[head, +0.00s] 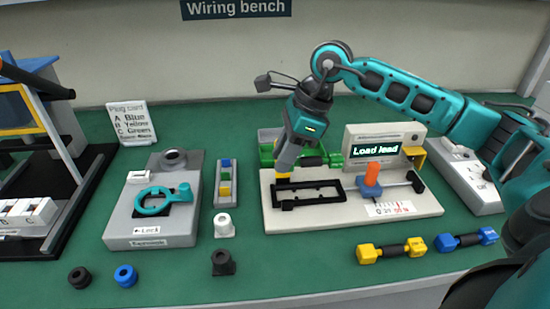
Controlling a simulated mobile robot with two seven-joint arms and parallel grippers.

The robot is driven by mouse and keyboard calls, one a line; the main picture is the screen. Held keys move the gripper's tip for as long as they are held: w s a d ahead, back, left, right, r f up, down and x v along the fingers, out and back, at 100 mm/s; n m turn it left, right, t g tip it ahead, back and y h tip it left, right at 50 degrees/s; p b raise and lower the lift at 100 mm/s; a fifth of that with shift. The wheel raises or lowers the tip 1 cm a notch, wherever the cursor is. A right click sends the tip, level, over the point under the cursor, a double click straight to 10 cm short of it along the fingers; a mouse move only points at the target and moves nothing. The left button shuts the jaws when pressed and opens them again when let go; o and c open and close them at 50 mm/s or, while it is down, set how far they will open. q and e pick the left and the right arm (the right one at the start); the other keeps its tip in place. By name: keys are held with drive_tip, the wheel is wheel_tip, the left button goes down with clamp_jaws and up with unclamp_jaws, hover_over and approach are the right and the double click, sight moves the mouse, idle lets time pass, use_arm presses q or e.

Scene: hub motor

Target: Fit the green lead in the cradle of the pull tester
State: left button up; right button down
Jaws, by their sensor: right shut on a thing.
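The pull tester (425,205) has a pale base, a screen reading "Load lead" (375,150) and an orange-knobbed lever (372,172). Its cradle (335,192) is a black open frame on the left of the base. The green lead (335,160), with green ends and a dark middle, is level just above and behind the cradle, apart from it as far as I can tell. My right gripper (284,172) points down over the cradle's left part and is shut on the green lead; its fingers hide part of the lead. My left gripper is not in view.
A yellow lead (391,250) and a blue lead (466,240) lie in front of the tester. Left are a grey lock fixture (150,220), a narrow block tray (228,185) and several small round parts. A green bin (268,138) stands behind the tester.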

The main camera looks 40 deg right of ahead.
use_arm(q)
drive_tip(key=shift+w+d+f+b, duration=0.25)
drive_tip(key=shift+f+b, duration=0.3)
drive_tip(key=shift+b, duration=0.45)
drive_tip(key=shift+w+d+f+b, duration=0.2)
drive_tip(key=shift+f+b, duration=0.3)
drive_tip(key=shift+b, duration=0.5)
use_arm(e)
hover_over(276, 195)
drive_tip(key=d, duration=0.1)
drive_tip(key=shift+s+d+f, duration=0.1)
drive_tip(key=shift+s+f, duration=0.1)
drive_tip(key=shift+f, duration=1.25)
drive_tip(key=shift+s+d+f, duration=0.1)
drive_tip(key=shift+s+f, duration=0.05)
drive_tip(key=shift+f, duration=1.3)
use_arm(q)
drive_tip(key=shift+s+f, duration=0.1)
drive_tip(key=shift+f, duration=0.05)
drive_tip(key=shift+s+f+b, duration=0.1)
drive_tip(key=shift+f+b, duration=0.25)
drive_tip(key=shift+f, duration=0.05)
use_arm(e)
drive_tip(key=shift+f, duration=0.3)
use_arm(q)
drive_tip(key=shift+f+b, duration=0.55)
drive_tip(key=shift+b, duration=0.05)
use_arm(e)
drive_tip(key=shift+f, duration=0.65)
